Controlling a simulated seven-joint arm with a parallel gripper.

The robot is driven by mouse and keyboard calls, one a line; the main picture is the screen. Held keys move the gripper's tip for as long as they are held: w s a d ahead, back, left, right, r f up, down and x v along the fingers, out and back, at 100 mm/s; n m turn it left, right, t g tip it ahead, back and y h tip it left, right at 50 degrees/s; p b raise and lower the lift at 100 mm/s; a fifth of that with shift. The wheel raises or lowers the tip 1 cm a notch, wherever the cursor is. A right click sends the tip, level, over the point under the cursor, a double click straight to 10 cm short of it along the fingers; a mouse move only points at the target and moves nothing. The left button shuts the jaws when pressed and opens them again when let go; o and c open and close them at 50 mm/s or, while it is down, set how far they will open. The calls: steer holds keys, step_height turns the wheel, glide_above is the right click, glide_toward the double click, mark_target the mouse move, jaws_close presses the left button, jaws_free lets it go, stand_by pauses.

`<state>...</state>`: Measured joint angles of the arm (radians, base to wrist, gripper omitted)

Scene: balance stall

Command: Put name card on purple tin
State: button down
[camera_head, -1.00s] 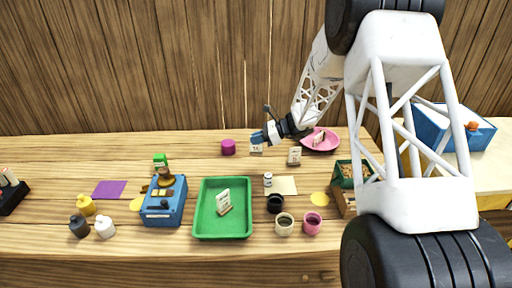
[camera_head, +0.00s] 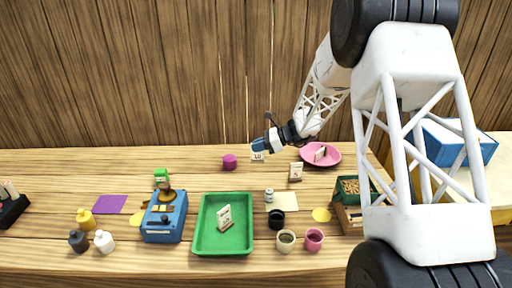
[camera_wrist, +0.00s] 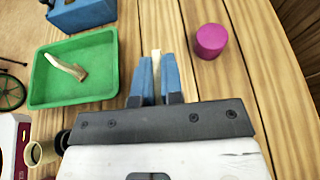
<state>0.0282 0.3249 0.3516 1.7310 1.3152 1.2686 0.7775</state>
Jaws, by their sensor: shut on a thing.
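The purple tin (camera_head: 230,162) is a small magenta cylinder standing on the bare wood at the back of the table. It also shows in the wrist view (camera_wrist: 211,41), to the right of my fingers. My gripper (camera_head: 262,146) has blue fingers and is shut on a white name card (camera_head: 257,157). The card hangs below the fingertips, just right of the tin and apart from it. In the wrist view my gripper (camera_wrist: 156,80) pinches the card (camera_wrist: 156,58), seen edge-on as a thin pale strip.
Similar cards stand on the table (camera_head: 296,172), on a pink plate (camera_head: 320,160) and in a green tray (camera_head: 198,240). A blue scale-like box (camera_head: 163,226), cups (camera_head: 286,240) and bottles (camera_head: 104,242) stand nearer the front. The wood around the tin is clear.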

steer(key=s+a, duration=0.5)
steer(key=a, duration=0.2)
steer(key=shift+s+a+r+n+g, duration=0.2)
steer(key=shift+a+n+g, duration=0.1)
steer(key=shift+a+g, duration=0.1)
steer(key=shift+w, duration=0.1)
glide_above(229, 157)
steer(key=s, duration=0.1)
steer(key=shift+s+d+f, duration=0.1)
steer(key=shift+d+f, duration=0.05)
steer(key=shift+f, duration=0.5)
stand_by(0.4)
steer(key=shift+w+f, duration=0.2)
steer(key=shift+f, duration=0.75)
steer(key=shift+w+f, duration=0.2)
steer(key=shift+f, duration=0.7)
steer(key=shift+f, duration=0.1)
